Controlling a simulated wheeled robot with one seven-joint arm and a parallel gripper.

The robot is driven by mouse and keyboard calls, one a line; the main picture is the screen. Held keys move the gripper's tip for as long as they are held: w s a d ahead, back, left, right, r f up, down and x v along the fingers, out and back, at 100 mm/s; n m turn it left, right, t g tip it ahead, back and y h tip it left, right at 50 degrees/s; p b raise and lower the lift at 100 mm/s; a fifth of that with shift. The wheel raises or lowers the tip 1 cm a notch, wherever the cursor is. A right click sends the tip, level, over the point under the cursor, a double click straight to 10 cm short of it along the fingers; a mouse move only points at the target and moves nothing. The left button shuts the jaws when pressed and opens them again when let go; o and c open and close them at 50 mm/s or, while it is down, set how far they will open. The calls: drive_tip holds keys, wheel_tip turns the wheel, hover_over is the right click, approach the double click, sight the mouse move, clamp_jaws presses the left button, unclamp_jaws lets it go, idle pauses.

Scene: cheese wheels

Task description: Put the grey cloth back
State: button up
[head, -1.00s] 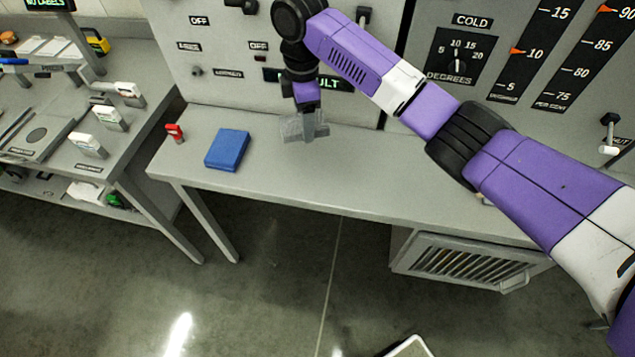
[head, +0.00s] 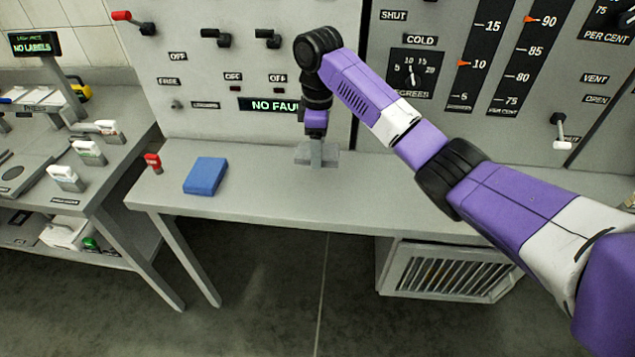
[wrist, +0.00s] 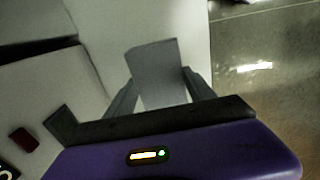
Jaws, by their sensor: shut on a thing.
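The grey cloth (head: 327,154) is a small, stiff-looking grey piece. It hangs below my gripper (head: 316,150) in the head view, over the back part of the grey bench (head: 270,197). Whether its lower edge touches the bench is hard to tell. In the wrist view my gripper (wrist: 160,92) is shut on the grey cloth (wrist: 157,72), which stands up between the two fingers with the pale bench top (wrist: 92,25) behind it.
A blue folded cloth or pad (head: 206,176) lies on the bench's left part, beside a small red item (head: 153,163). A control panel (head: 235,70) rises behind. A second bench (head: 112,165) with white-handled items stands left. A slatted crate (head: 455,272) sits below. The bench's front middle is clear.

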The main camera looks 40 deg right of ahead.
sight(319, 186)
wheel_tip(319, 186, down, 10)
drive_tip(key=shift+f+p, duration=0.15)
drive_tip(key=shift+p, duration=0.35)
drive_tip(key=shift+f, duration=0.2)
drive_tip(key=o, duration=1.4)
drive_tip(key=shift+r, duration=0.1)
wheel_tip(319, 186, up, 12)
drive_tip(key=shift+r+b, duration=0.15)
drive_tip(key=shift+b, duration=0.75)
drive_tip(key=shift+s, duration=0.1)
